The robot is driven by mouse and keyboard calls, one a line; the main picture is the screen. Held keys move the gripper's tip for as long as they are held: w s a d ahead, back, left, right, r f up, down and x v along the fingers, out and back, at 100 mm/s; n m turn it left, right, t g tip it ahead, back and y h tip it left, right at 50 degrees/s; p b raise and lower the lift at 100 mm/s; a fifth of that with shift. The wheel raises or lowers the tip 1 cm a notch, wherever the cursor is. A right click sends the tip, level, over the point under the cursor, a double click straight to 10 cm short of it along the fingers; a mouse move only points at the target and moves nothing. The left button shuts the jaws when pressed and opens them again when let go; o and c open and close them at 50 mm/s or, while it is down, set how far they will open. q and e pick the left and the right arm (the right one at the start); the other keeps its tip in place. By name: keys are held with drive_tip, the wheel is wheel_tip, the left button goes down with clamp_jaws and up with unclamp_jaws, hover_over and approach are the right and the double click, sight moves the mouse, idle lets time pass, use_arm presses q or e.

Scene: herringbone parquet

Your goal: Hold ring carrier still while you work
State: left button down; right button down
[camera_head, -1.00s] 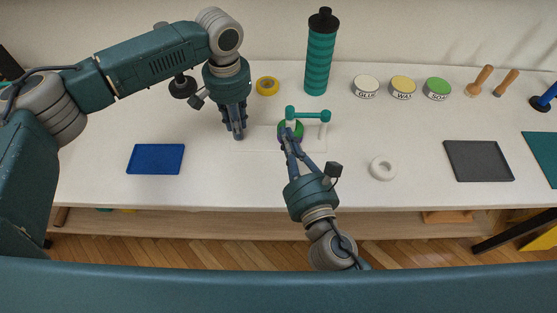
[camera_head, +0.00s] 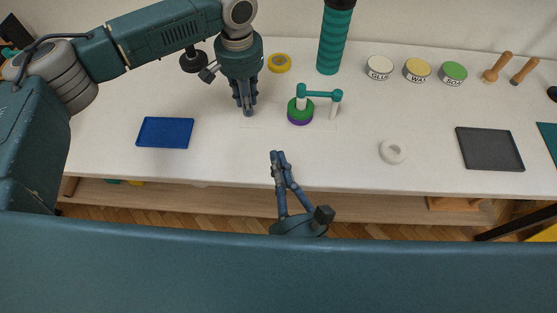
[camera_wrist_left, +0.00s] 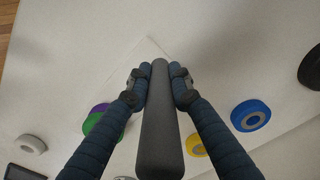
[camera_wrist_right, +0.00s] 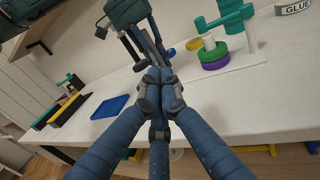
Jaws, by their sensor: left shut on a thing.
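The ring carrier (camera_head: 319,95) has a white base, pale posts and a teal crossbar. Its left post has a green ring (camera_head: 300,115) above a purple ring (camera_head: 301,122); both also show in the right wrist view (camera_wrist_right: 214,52). My left gripper (camera_head: 247,112) is at the base's left end. In the left wrist view its fingers close on a dark grey post (camera_wrist_left: 161,120), seemingly the carrier's. My right gripper (camera_head: 278,154) is in front of the carrier, apart from it; its fingers converge, shut and empty. It shows in the right wrist view (camera_wrist_right: 160,90).
A blue tray (camera_head: 165,132) lies left, a dark tray (camera_head: 489,149) right. A white ring (camera_head: 393,152) lies between carrier and dark tray. Behind are a yellow ring (camera_head: 279,63), a teal bottle (camera_head: 335,40) and tins (camera_head: 417,70). A blue ring (camera_wrist_left: 250,115) shows in the left wrist view.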

use_arm(q)
drive_tip(key=shift+f, duration=0.1)
use_arm(e)
drive_tip(key=v, duration=1.2)
use_arm(q)
drive_tip(key=c, duration=1.2)
unclamp_jaws()
drive_tip(key=shift+o, duration=0.4)
drive_tip(key=o, duration=0.5)
drive_tip(key=shift+c, duration=0.2)
